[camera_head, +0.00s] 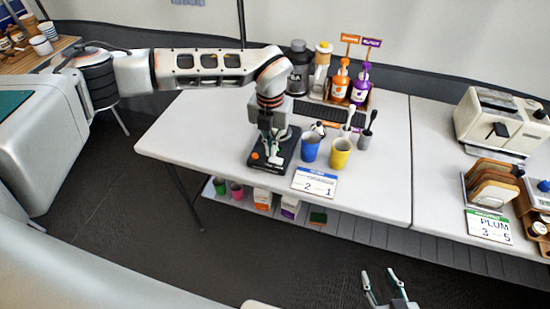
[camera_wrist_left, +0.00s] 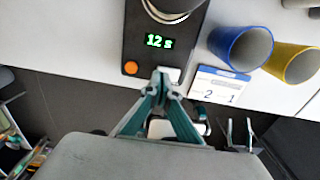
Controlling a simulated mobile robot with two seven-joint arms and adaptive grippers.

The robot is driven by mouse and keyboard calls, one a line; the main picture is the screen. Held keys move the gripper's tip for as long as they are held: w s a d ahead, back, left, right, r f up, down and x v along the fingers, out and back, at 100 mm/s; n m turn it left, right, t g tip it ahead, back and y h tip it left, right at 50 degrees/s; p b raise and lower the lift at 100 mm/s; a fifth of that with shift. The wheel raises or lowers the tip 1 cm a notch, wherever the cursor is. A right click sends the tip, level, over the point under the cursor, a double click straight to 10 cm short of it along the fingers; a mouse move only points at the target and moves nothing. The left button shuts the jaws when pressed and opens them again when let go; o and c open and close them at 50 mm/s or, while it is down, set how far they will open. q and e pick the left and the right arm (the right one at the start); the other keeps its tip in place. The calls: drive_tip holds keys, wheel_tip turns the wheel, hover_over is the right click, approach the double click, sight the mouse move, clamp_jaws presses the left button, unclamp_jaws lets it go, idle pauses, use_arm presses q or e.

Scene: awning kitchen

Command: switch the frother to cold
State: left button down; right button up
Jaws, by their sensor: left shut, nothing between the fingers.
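The frother has a flat black base (camera_head: 285,160) on the white table. In the left wrist view its base (camera_wrist_left: 136,45) carries a green display (camera_wrist_left: 159,41) reading "12 s", an orange round button (camera_wrist_left: 130,67) and a small pale tab (camera_wrist_left: 172,74) at the front edge. A round metal part (camera_wrist_left: 170,8) stands on it, cut off by the frame. My left gripper (camera_head: 272,158) is shut and empty, its fingertips (camera_wrist_left: 161,76) at or just over the pale tab; contact cannot be told. The tab's setting is unreadable. My right gripper (camera_head: 381,276) is open and empty, in front of the table.
A blue cup (camera_head: 310,153) and a yellow cup (camera_head: 340,155) stand right of the frother, behind a number card (camera_head: 314,183). Orange (camera_head: 340,82) and purple (camera_head: 361,86) pump bottles stand behind. A toaster (camera_head: 500,118) is far right. The table left of the frother is clear.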

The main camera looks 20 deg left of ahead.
use_arm(q)
drive_tip(key=shift+f+b, duration=0.45)
drive_tip(key=shift+f, duration=0.7)
drive_tip(key=shift+r, duration=0.15)
drive_tip(key=shift+r+p, duration=0.75)
drive_tip(key=shift+r, duration=0.15)
drive_tip(key=shift+r+p, duration=1.3)
drive_tip(key=shift+r, duration=0.6)
drive_tip(key=shift+r+p, duration=1.2)
drive_tip(key=shift+r, duration=0.65)
drive_tip(key=shift+r+p, duration=0.45)
drive_tip(key=shift+r, duration=0.8)
idle(0.5)
